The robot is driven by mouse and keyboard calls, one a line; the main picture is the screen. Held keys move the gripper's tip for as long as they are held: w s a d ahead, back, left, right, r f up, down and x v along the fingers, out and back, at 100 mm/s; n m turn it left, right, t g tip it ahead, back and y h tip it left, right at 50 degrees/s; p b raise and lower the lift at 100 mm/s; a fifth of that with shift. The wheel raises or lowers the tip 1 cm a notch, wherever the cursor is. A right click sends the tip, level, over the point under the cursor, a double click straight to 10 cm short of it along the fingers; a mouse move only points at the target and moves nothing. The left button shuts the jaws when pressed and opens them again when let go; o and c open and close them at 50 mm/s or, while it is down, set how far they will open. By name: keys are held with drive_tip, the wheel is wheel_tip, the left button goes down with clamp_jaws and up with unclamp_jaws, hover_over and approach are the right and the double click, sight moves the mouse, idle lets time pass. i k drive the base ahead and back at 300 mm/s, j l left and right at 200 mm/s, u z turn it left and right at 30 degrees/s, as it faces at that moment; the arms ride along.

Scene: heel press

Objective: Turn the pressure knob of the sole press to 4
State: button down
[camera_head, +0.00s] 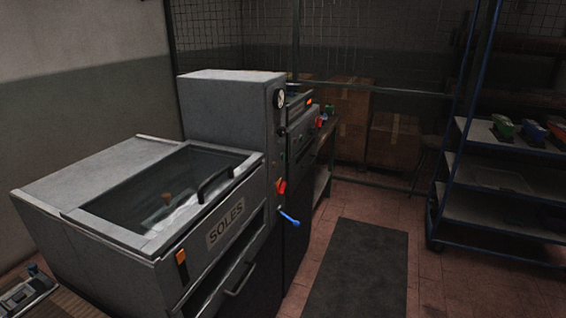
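The sole press is a grey machine with a "SOLES" label (225,224) on its front and a glass lid (150,190) with a dark curved handle. A round white-faced gauge (280,98) sits high on its tall column (225,110). A red knob (281,187) sits lower on the column's narrow front face, seen at a steep angle. Its number marks and setting are too small to read. A blue lever (289,217) sticks out below the knob. No label shows that the red knob is for pressure. My gripper is not in view.
An orange switch (181,258) is on the press's front left. Another machine with a red knob (319,122) stands behind. A dark mat (358,270) lies on the clear floor at right. A blue shelf rack (500,180) stands far right. Cardboard boxes (347,115) are at the back.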

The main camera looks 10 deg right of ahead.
sight(281, 132)
drive_tip(key=i+l+u, duration=0.45)
drive_tip(key=u, duration=0.15)
drive_tip(key=i+l+u, duration=0.2)
drive_tip(key=l+u, duration=0.15)
drive_tip(key=i+l+u, duration=0.15)
drive_tip(key=l+u, duration=0.45)
drive_tip(key=l, duration=0.15)
drive_tip(key=i+l+u, duration=0.1)
drive_tip(key=l+u, duration=0.2)
drive_tip(key=l, duration=0.1)
